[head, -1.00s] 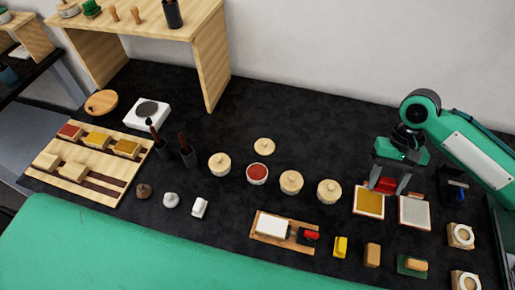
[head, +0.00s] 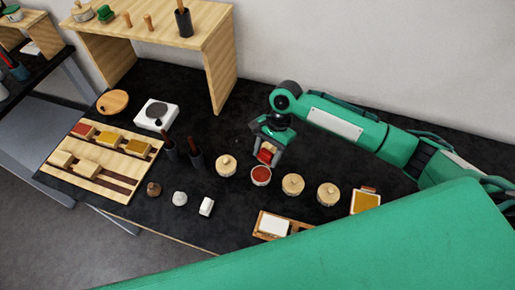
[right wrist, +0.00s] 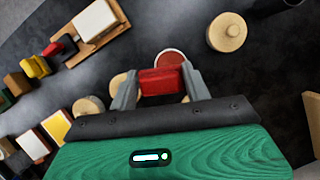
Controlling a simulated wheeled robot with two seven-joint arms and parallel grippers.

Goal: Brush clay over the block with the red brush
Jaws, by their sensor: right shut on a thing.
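My right gripper (head: 266,156) is shut on the red brush (head: 264,154), above and just behind the open pot of red clay (head: 261,176). In the right wrist view the red brush (right wrist: 162,81) sits between the two fingers, and the pot of red clay (right wrist: 170,57) shows just beyond it. I cannot tell whether the brush touches the pot. A white block (head: 274,225) lies on a wooden board (head: 262,233) in front of the pots; the block also shows in the right wrist view (right wrist: 95,20). My left gripper is not in view.
Lidded pots stand left (head: 226,166) and right (head: 293,184) of the open pot. Dark cups (head: 195,160) with tools stand further left, near a wooden rack (head: 115,175) of coloured blocks. A gold-topped tray (head: 366,201) lies right. A wooden shelf (head: 222,70) stands behind.

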